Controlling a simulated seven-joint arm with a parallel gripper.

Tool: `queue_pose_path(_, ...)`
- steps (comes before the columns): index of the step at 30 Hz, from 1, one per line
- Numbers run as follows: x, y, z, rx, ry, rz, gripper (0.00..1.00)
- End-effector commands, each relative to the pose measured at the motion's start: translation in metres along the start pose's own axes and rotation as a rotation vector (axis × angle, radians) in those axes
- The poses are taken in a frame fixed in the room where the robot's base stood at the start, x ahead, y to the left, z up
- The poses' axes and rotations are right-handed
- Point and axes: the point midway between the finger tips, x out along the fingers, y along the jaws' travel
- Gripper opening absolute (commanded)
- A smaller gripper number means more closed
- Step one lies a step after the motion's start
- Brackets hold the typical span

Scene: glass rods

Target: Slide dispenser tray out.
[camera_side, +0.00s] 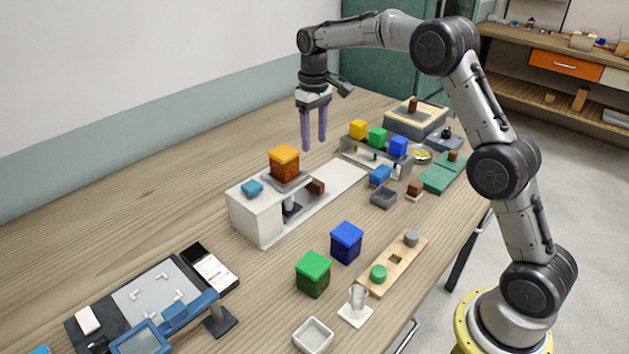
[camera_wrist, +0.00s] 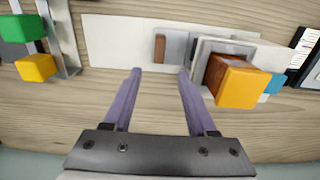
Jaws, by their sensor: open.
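The dispenser (camera_side: 258,219) is a white box on the table with an orange-lidded container (camera_side: 284,163) and a blue block (camera_side: 252,187) on top. A flat grey tray (camera_wrist: 178,45) shows at its side, with an upright brown block (camera_wrist: 160,48) on it, likely its handle; this block also shows in the side view (camera_side: 316,186). A pale strip (camera_side: 338,181) runs beyond it along the table. My gripper (camera_side: 313,146) is open and empty, with purple fingers pointing down above the table behind the strip. In the wrist view its fingertips (camera_wrist: 160,71) appear just below the brown block, apart from it.
A grey rack (camera_side: 365,158) with yellow, green and blue blocks stands past the strip. Green (camera_side: 313,274) and blue (camera_side: 346,242) lidded boxes stand in front. The table behind the dispenser, toward the wall, is clear.

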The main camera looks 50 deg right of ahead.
Motion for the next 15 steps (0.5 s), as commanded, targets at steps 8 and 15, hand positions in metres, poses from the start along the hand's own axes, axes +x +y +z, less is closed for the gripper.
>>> queue_pose_path(8,0.041,0.001,0.001,0.001,-0.003,0.0,0.57)
queue_pose_path(15,0.088,0.0,0.001,0.001,-0.003,0.0,0.57)
